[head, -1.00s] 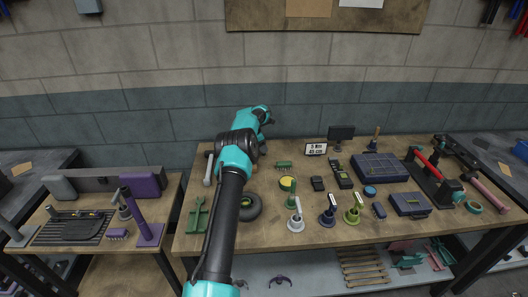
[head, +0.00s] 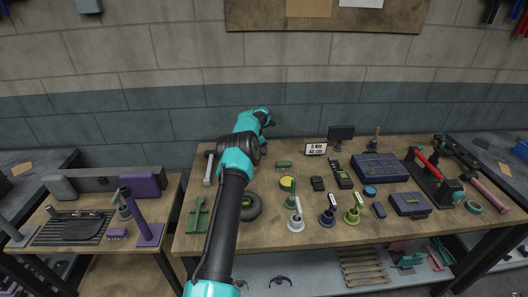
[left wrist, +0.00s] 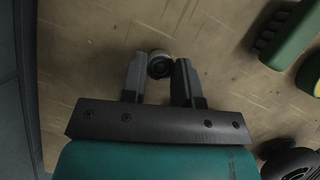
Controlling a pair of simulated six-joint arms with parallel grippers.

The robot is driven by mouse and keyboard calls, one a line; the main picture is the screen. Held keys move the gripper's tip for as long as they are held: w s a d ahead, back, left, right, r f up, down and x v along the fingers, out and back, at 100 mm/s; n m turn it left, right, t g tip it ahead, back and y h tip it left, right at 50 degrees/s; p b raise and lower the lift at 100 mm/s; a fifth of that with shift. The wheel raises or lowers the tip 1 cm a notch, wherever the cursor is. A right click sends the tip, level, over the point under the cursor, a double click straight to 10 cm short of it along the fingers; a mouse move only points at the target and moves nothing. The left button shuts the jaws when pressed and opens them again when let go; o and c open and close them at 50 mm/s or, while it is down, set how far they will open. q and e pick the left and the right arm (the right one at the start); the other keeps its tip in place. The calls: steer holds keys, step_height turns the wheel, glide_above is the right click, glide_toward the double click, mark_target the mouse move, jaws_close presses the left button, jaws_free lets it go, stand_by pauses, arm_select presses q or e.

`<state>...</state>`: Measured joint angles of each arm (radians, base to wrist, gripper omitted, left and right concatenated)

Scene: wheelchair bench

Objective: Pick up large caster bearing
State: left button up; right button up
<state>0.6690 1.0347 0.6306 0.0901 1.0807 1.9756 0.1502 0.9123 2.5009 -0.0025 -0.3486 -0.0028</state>
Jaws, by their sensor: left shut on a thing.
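The large caster bearing (left wrist: 160,64), a small dark ring with a lighter rim, sits between the fingertips of my left gripper (left wrist: 159,76) in the left wrist view. The gripper is shut on it, with one finger against each side. Bare wooden bench top shows around and beyond it. In the head view my left arm reaches over the bench to its back left, and its own links hide the fingers and the bearing. I cannot tell how far the bearing is above the wood. My right gripper is not in view.
A black wheel (head: 251,207) lies right of my forearm. A green brush-like block (head: 284,164) and a yellow round tin (head: 287,184) are near the gripper. A blue organiser box (head: 380,168) is farther right.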

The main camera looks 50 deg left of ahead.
arm_select(q)
steer(key=c, duration=0.3)
step_height(320, 180, up, 10)
stand_by(0.7)
stand_by(0.3)
